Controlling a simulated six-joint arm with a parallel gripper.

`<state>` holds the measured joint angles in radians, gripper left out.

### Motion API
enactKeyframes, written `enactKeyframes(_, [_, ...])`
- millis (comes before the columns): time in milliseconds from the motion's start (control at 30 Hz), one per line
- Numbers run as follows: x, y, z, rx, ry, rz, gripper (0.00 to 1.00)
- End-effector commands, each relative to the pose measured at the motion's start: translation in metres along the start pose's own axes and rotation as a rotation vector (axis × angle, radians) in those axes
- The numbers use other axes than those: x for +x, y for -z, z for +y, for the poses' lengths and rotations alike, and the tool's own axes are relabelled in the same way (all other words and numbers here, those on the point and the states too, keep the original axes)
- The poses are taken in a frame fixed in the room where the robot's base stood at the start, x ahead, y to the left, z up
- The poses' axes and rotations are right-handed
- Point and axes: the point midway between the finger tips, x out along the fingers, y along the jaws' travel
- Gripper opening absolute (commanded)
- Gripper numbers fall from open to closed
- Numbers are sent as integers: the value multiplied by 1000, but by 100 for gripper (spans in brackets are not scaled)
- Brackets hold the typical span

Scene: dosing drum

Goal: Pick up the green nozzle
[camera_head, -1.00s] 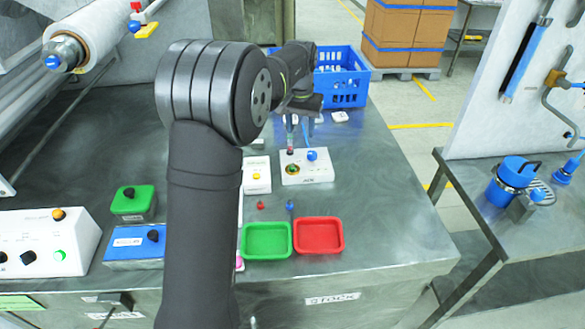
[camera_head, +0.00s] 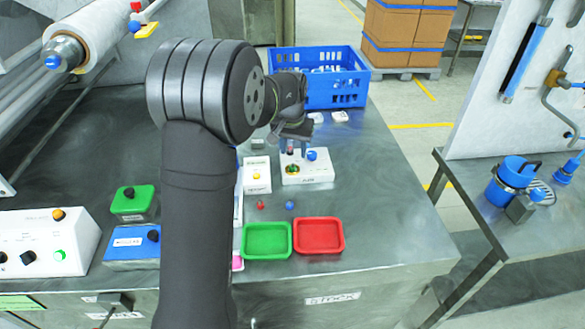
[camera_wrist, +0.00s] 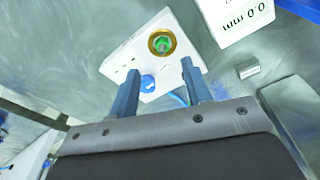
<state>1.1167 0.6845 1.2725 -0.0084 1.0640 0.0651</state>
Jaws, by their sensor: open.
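The green nozzle (camera_wrist: 162,43) sits inside a brass ring on a white block (camera_wrist: 128,54) in the wrist view. It also shows as a small green spot in the head view (camera_head: 292,168). My gripper (camera_wrist: 159,66) is open and empty, with its two blue-grey fingers apart. In the head view my gripper (camera_head: 293,150) is just behind and above the nozzle, over the white block. In the wrist view the nozzle lies beyond the fingertips, between their lines. A blue knob (camera_head: 312,155) stands on the same block.
A white box with a yellow button (camera_head: 257,176) stands left of the block. A green tray (camera_head: 245,253) and a red tray (camera_head: 341,248) lie in front, with small red (camera_head: 260,204) and blue (camera_head: 290,205) pieces behind them. A blue crate (camera_head: 350,95) is behind.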

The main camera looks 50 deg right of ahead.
Motion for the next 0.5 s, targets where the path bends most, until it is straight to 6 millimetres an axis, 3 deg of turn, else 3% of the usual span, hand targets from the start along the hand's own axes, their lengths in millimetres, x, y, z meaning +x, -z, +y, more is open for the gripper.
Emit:
enactKeyframes(233, [15,-1,-1,0,0,-2,45])
enactKeyframes(500, [53,-1,-4,0,0,-1,45])
